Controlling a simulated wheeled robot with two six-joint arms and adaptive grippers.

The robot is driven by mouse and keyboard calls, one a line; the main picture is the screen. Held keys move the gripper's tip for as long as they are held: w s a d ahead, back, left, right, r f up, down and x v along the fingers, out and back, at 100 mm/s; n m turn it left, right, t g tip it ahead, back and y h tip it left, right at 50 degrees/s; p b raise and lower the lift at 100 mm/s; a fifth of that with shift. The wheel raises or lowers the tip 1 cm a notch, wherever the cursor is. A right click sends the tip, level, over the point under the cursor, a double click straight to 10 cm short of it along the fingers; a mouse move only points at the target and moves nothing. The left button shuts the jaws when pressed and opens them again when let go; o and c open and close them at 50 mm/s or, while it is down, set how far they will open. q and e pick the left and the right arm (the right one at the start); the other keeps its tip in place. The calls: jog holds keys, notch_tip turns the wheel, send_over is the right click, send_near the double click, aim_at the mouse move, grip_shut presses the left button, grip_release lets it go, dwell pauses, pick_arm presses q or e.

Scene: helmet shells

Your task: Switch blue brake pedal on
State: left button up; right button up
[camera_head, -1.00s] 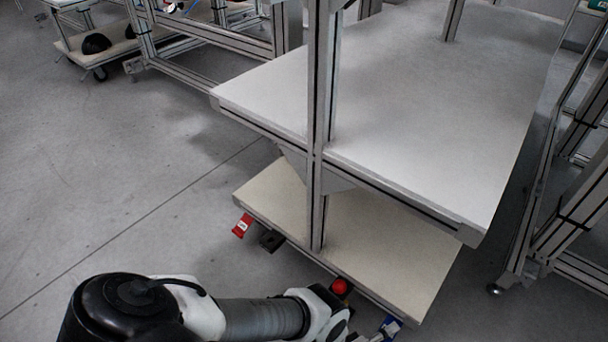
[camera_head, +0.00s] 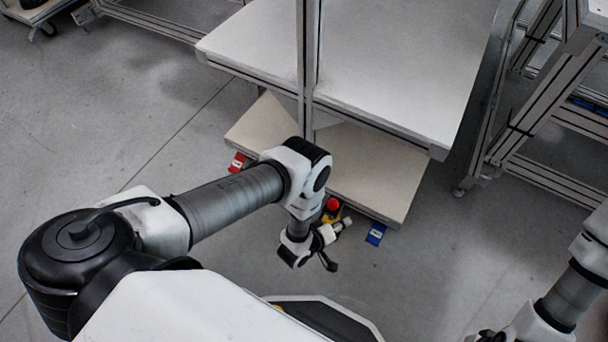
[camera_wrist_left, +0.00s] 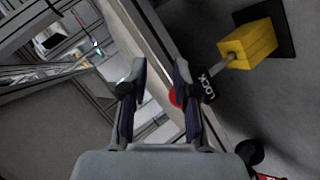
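The blue brake pedal (camera_head: 376,234) is a small blue tab with a pale label, at the front edge of the low cart shelf. I cannot make it out in the left wrist view. My left gripper (camera_head: 330,263) hangs in front of the shelf, left of the blue pedal and apart from it. In the left wrist view my left gripper (camera_wrist_left: 155,68) is open, with nothing between its fingers.
A red pedal (camera_head: 237,162) sits at the shelf's left, partly behind my left arm. A red button on a yellow base (camera_head: 332,206) is close to my left wrist. The cart's upper tabletop (camera_head: 400,70) overhangs the low shelf (camera_head: 375,180).

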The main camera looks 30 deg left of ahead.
pick_arm(q)
jog(key=s+a+r+m+g+y+p, duration=0.1)
jog(key=s+a+r+m+g+p, duration=0.1)
jog(key=r, duration=0.6)
jog(key=s+a+r+m+g+y+p, duration=0.1)
jog(key=s+a+r+m+g+p, duration=0.1)
jog(key=s+a+r+p, duration=0.3)
jog(key=shift+a+r+g+y+p, duration=0.4)
jog(key=shift+a+r+g+p, duration=0.35)
jog(key=shift+r+p, duration=1.4)
jog(key=shift+s+f, duration=0.1)
jog(key=w+a+r+t, duration=0.1)
jog(key=w+r, duration=0.3)
jog(key=r, duration=0.1)
jog(key=s+a+r+m+g+y, duration=0.1)
jog(key=s+a+r+m+g, duration=0.2)
jog(key=s, duration=0.6)
jog(key=s+a+r+g, duration=0.1)
jog(key=s+r+g, duration=0.35)
jog(key=s, duration=0.55)
notch_tip(320, 180, up, 15)
jog(key=m+p, duration=0.1)
jog(key=p, duration=1.3)
jog(key=shift+s+d+f+p, duration=0.2)
jog(key=shift+s+d+p, duration=0.05)
jog(key=shift+s+p, duration=0.05)
